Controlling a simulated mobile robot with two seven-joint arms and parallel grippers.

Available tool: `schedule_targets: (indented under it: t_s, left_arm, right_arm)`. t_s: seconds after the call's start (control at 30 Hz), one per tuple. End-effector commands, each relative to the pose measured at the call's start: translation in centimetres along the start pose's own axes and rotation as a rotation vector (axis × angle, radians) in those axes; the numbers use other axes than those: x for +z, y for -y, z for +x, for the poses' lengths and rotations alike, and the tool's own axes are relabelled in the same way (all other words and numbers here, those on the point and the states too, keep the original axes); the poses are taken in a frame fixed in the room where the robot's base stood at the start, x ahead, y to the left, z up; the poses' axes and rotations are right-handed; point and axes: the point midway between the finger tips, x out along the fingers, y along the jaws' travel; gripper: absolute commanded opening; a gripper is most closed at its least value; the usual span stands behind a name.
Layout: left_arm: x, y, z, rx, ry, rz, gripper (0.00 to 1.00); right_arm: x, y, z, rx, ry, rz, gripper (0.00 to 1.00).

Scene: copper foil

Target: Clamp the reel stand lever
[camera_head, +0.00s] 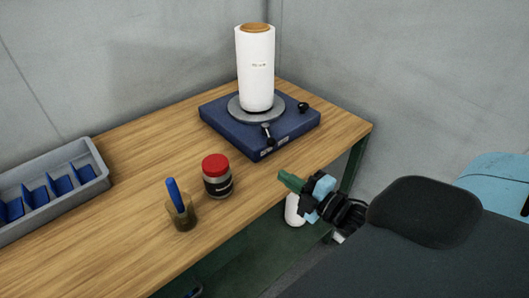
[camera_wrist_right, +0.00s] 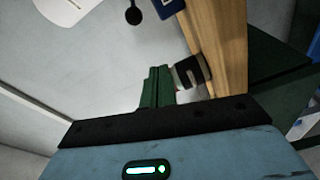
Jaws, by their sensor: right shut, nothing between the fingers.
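The reel stand has a blue square base (camera_head: 225,124) and a grey round plate under a tall white roll (camera_head: 256,70) with a wooden top. A small lever (camera_head: 267,131) with a dark knob stands at the base's front edge. A second black knob (camera_head: 303,106) sits at its right side. My right gripper (camera_head: 287,181), with green fingers, is shut and empty, off the table's front edge and apart from the lever. The wrist view shows the shut green fingers (camera_wrist_right: 156,86) and a black knob (camera_wrist_right: 133,16) beyond them; I cannot tell which knob. My left gripper is not in view.
The wooden table (camera_head: 130,150) carries a red-lidded jar (camera_head: 217,180), a cup with a blue pen (camera_head: 181,208) and a grey tray with blue dividers (camera_head: 95,160). A white bottle (camera_head: 294,210) shows below the table edge.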

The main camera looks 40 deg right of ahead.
Motion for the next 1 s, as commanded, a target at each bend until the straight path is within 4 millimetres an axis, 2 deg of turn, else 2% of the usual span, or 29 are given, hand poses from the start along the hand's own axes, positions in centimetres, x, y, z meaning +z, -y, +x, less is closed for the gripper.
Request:
schedule_targets:
  t_s: [0.1, 0.2, 0.5, 0.63, 0.77, 1.0]
  left_arm:
    - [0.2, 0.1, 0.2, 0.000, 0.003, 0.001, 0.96]
    - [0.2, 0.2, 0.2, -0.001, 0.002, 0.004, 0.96]
    - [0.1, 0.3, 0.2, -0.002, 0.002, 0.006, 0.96]
    - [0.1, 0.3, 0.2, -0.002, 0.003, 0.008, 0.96]
    - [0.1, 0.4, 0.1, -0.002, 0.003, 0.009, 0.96]
    - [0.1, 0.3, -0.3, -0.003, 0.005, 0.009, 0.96]
  right_arm:
    - [0.1, -1.4, 0.7, 0.035, -0.022, -0.070, 0.00]
    - [0.0, -1.9, 0.8, 0.046, -0.028, -0.089, 0.00]
    - [0.0, -1.9, 0.9, 0.046, -0.027, -0.087, 0.00]
    - [0.0, -2.0, 1.5, 0.048, -0.027, -0.086, 0.00]
    - [-0.1, -2.1, 2.8, 0.049, -0.027, -0.085, 0.00]
    - [-0.2, -2.3, 6.4, 0.049, -0.027, -0.086, 0.00]
